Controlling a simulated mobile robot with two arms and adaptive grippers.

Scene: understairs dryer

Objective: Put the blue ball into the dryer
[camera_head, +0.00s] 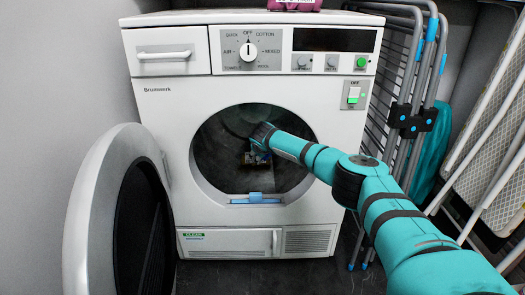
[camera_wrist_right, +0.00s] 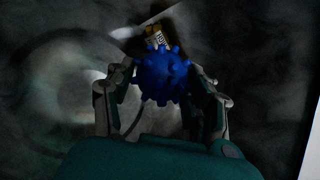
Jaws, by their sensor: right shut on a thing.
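The dryer (camera_head: 170,100) is a white machine with its round door (camera_head: 85,215) swung wide open to the left. My right arm reaches through the round opening, and my right gripper (camera_head: 258,158) is inside the dark drum. In the right wrist view the blue ball (camera_wrist_right: 163,75), covered in knobs, sits between the two fingers of my right gripper (camera_wrist_right: 163,88), which is shut on it. The ball is hard to make out in the head view, where the gripper and the dark drum obscure it. My left gripper is not in view.
A light blue part (camera_head: 255,198) sits at the lower rim of the opening. A small yellow and white thing (camera_wrist_right: 155,35) shows beyond the ball. A folded drying rack (camera_head: 400,110) stands right of the dryer, near my arm. A wall is at the left.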

